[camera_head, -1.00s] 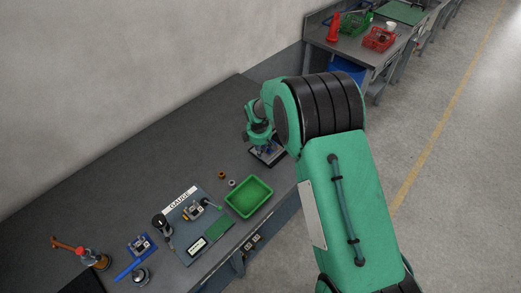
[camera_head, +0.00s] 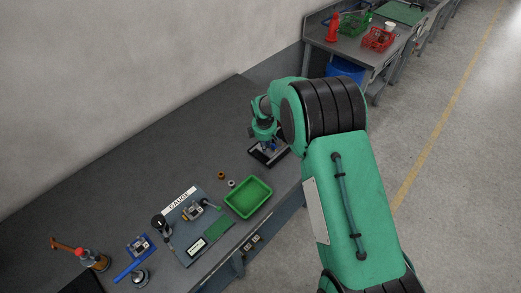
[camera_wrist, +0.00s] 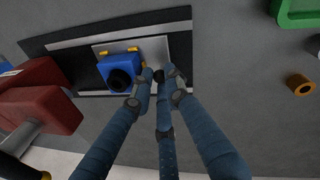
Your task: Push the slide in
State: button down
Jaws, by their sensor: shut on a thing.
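The slide, a pale metal plate (camera_wrist: 181,48), lies on a black base with light rails (camera_wrist: 70,44) in the wrist view. A blue block with a round dark hole (camera_wrist: 119,72) sits on the plate, beside small yellow pieces. My gripper (camera_wrist: 159,75) has its blue fingers closed together around a small dark part at the plate's near edge, just right of the blue block. The fingers mostly hide that part. In the head view my gripper (camera_head: 267,143) is low over the black base (camera_head: 283,155), which my arm partly covers.
A green tray (camera_head: 248,198) and small rings (camera_head: 222,175) lie nearby. A gauge board (camera_head: 197,225) is farther left. The bench behind is clear.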

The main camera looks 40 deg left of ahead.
aim_at(270, 150)
jog(key=w, duration=0.4)
jog(key=shift+w, duration=0.3)
jog(key=c, duration=2)
grip_release()
jog(key=shift+r, duration=0.1)
jog(key=r, duration=0.3)
jog(key=s+r, duration=0.1)
jog(key=r, duration=0.3)
jog(key=s+d+r, duration=0.1)
jog(key=r, duration=0.3)
jog(key=shift+d+r, duration=0.1)
jog(key=shift+r, duration=0.15)
